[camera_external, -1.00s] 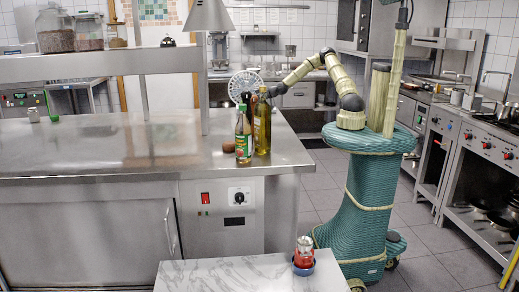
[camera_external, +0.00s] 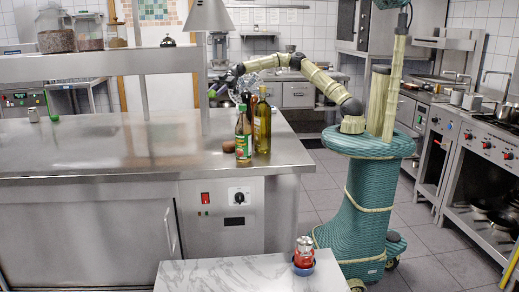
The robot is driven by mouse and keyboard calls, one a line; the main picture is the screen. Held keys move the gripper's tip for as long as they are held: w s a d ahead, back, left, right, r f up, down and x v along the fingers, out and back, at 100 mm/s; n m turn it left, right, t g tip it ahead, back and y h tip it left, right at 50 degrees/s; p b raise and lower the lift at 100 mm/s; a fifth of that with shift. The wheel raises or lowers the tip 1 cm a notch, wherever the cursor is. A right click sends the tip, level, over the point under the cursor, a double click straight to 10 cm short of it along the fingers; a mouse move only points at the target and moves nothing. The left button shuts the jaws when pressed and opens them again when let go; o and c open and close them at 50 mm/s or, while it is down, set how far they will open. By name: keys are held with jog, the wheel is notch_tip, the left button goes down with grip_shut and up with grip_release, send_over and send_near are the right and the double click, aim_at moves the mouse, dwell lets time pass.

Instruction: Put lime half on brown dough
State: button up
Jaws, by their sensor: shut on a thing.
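My gripper (camera_external: 216,90) is raised above the far right part of the steel counter, left of and beyond the bottles. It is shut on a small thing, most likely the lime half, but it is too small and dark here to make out. A rounded brown lump, apparently the brown dough (camera_external: 229,147), lies on the counter just left of the green-labelled bottle, lower in the picture than my gripper. My gripper is apart from it.
A sauce bottle (camera_external: 243,138) and a taller oil bottle (camera_external: 262,125) stand close to the brown lump. A heat lamp (camera_external: 208,18) and a raised shelf (camera_external: 90,66) are above the counter (camera_external: 80,150). The counter's middle is mostly clear. A red can (camera_external: 304,252) stands on the marble table.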

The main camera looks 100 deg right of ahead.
jog(key=s+a+r+n+g+y, duration=0.1)
jog(key=s+a+r+n+g, duration=0.1)
jog(key=a+r+n+g, duration=0.2)
jog(key=s+a+r+n+g+y+b, duration=0.1)
jog(key=s+a+r+n+g, duration=0.2)
jog(key=a, duration=0.7)
notch_tip(320, 180, up, 4)
jog(key=n+g, duration=0.2)
jog(key=g, duration=0.1)
jog(key=shift+a+f+y, duration=0.2)
jog(key=shift+a+y, duration=0.1)
send_near(229, 146)
jog(key=a+r, duration=0.1)
jog(key=s+a+r, duration=0.1)
jog(key=a+r, duration=0.1)
jog(key=shift+a+r, duration=0.25)
jog(key=shift+f, duration=2.1)
